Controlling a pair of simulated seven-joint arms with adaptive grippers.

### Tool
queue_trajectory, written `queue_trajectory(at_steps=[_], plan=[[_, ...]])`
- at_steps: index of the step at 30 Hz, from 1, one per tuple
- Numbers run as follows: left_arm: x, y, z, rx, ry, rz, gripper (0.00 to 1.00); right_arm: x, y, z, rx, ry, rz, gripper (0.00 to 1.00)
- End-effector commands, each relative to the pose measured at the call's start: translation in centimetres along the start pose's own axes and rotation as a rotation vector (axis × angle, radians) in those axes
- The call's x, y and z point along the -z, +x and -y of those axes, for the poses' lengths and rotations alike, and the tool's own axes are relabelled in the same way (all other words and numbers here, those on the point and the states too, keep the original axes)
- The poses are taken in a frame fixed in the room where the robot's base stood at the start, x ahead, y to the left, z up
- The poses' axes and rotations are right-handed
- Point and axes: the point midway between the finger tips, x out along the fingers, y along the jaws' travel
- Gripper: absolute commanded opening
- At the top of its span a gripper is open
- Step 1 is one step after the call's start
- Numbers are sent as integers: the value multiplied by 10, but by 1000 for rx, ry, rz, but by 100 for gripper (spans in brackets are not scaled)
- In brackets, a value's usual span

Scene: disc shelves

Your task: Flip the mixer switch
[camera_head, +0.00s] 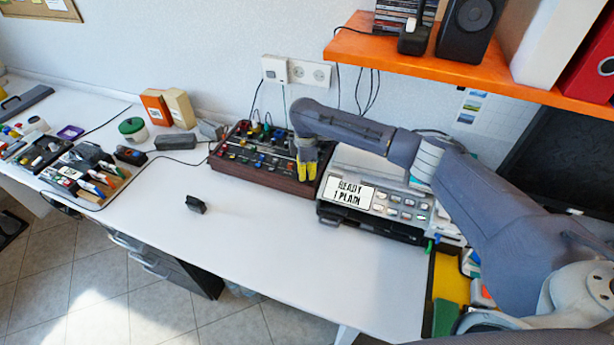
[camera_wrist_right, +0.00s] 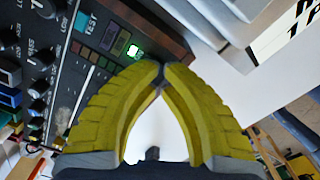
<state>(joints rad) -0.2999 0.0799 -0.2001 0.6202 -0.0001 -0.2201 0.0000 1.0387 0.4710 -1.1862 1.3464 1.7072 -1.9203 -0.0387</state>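The mixer (camera_head: 252,172) is a dark panel with wooden sides, colored knobs and cables, standing against the wall. In the right wrist view its panel (camera_wrist_right: 66,62) shows black knobs, a "TEST" label, a row of small colored buttons and one lit green button or switch (camera_wrist_right: 133,51). I cannot tell for sure which control is the task's switch. My right gripper (camera_head: 307,178) is over the mixer's right end. Its yellow fingers (camera_wrist_right: 162,70) meet at the tips, with nothing between them, just beside the lit green control. Contact with the panel cannot be told. My left gripper is out of view.
An orange shelf (camera_head: 390,55) with a speaker (camera_head: 470,25) hangs above. A small black object (camera_head: 196,204) lies on the white table (camera_head: 250,235), whose front middle is clear.

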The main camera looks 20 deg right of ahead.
Motion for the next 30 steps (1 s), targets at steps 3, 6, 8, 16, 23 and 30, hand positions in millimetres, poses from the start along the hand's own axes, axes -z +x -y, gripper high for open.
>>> queue_trajectory(at_steps=[3, 6, 8, 16, 23, 30], plan=[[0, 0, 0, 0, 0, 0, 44, 0, 2, 0, 0, 0, 0, 0], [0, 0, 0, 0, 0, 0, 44, 0, 3, 0, 0, 0, 0, 0], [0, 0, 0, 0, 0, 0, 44, 0, 4, 0, 0, 0, 0, 0], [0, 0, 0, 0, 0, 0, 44, 0, 7, 0, 1, 1, 0, 0], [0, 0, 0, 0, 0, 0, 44, 0, 10, 0, 1, 1, 0, 0], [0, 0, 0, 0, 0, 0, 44, 0, 13, 0, 1, 1, 0, 0]])
